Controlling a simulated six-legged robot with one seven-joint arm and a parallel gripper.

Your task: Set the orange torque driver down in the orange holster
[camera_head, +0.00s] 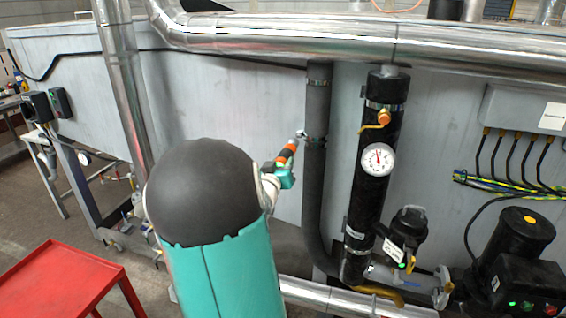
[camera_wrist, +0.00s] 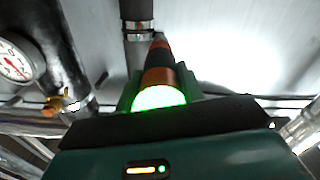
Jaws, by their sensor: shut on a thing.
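The orange torque driver (camera_head: 287,153), orange with a black band, is held in my gripper (camera_head: 284,172) in front of the grey wall. In the wrist view the driver (camera_wrist: 158,62) stands between the green fingers of my gripper (camera_wrist: 160,90), with a bright green glow at its near end. The driver's tip points at a metal clamp (camera_wrist: 140,30) on a dark vertical pipe; I cannot tell whether they touch. My own arm hides part of the scene in the head view. I cannot make out an orange holster in either view.
The dark pipe (camera_head: 316,190) stands beside a black pipe (camera_head: 368,205) with a round gauge (camera_head: 378,160) and an orange-yellow valve handle (camera_head: 377,124). A silver pipe (camera_head: 330,36) crosses above. A pump (camera_head: 520,245) stands at right. A red table (camera_head: 62,285) is at lower left.

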